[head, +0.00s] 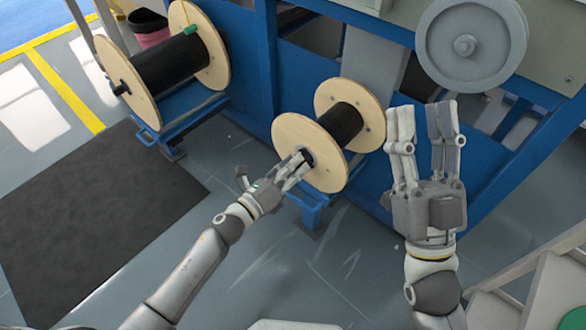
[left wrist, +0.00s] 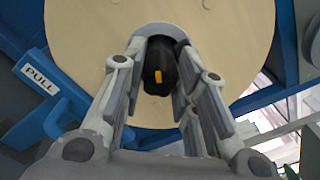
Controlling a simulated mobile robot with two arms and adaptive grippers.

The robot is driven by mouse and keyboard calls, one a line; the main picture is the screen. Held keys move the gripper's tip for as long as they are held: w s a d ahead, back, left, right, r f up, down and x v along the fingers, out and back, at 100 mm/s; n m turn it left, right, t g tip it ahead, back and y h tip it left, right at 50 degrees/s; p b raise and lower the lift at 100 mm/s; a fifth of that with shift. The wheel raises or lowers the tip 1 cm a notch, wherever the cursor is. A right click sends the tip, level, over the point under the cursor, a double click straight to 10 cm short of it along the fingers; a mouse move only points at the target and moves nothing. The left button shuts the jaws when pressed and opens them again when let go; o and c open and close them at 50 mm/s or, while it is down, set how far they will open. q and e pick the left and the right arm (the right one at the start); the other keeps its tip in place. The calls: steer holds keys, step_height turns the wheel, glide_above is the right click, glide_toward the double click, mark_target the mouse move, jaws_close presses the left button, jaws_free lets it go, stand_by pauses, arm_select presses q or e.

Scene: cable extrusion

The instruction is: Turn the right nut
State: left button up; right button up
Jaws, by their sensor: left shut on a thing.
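The nut is a black knob (left wrist: 158,68) with an orange mark, at the centre of a wooden reel's near flange. In the head view this reel (head: 328,172) is the smaller one, wound with black cable. My left gripper (head: 299,158) reaches the hub from the lower left and largely hides the nut there. In the left wrist view, the fingers of my left gripper (left wrist: 160,65) stand on either side of the nut, shut on it. My right gripper (head: 422,108) is open and empty, to the right of the reel, fingers pointing up.
A larger wooden reel (head: 215,55) of black cable stands at the upper left, with a black knob (head: 121,88) on its near side. A blue frame (head: 250,75) stands behind the reels. A grey wheel (head: 472,42) is at the upper right. A dark mat (head: 95,225) lies on the floor.

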arm_select(q)
steer(key=shift+f+m, duration=0.15)
steer(key=shift+m, duration=0.25)
steer(key=o, duration=1)
steer(key=v, duration=1.2)
